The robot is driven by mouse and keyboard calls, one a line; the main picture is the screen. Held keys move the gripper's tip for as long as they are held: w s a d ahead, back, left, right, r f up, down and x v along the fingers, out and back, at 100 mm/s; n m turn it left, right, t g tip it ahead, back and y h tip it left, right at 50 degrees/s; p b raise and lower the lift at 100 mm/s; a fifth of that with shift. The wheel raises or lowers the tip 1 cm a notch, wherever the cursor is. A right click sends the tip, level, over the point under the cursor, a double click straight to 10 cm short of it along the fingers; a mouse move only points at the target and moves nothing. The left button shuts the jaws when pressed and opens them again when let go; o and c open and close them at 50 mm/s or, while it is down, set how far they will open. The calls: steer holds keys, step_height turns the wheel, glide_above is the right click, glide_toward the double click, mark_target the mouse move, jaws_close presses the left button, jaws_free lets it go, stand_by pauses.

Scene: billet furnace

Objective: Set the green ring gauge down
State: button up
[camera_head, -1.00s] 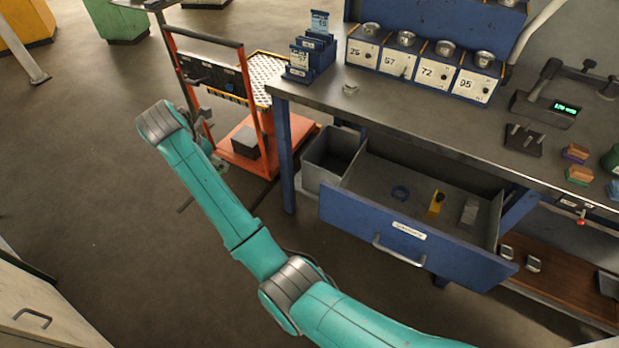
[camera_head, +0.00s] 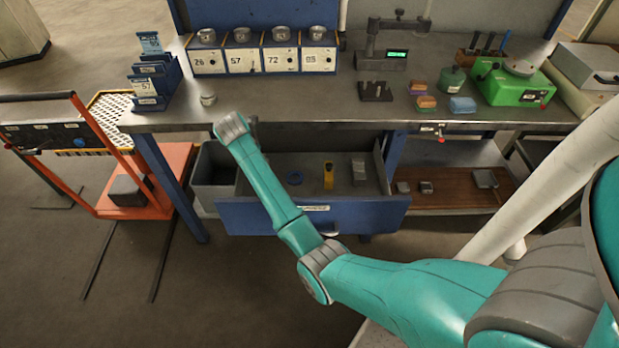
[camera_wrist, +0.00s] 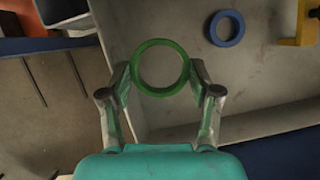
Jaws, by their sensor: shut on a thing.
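The green ring gauge (camera_wrist: 160,43) sits between the fingertips of my gripper (camera_wrist: 161,76) in the wrist view, and the gripper is shut on it. The ring faces the camera and hangs above the left wall of the open drawer. In the head view my arm reaches over the left part of the blue-fronted drawer (camera_head: 340,215), and its wrist hides the gripper and the green ring. A blue ring (camera_wrist: 226,28) lies flat on the drawer floor, also seen in the head view (camera_head: 295,178), right of the held ring.
A yellow gauge (camera_head: 328,176) and a grey block (camera_head: 359,171) lie in the drawer. A grey bin (camera_head: 213,166) stands left of it. The workbench (camera_head: 300,112) above carries numbered boxes (camera_head: 254,60), a card rack (camera_head: 152,88) and a small metal part (camera_head: 208,99). An orange trolley (camera_head: 165,165) stands left.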

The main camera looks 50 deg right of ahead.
steer(key=f, duration=0.4)
steer(key=d+f, duration=0.1)
steer(key=shift+s+f, duration=0.3)
steer(key=shift+f, duration=2.3)
steer(key=shift+f, duration=0.15)
steer(key=o, duration=1.4)
steer(key=shift+c, duration=0.2)
steer(key=v, duration=1.2)
steer(key=shift+a, duration=0.1)
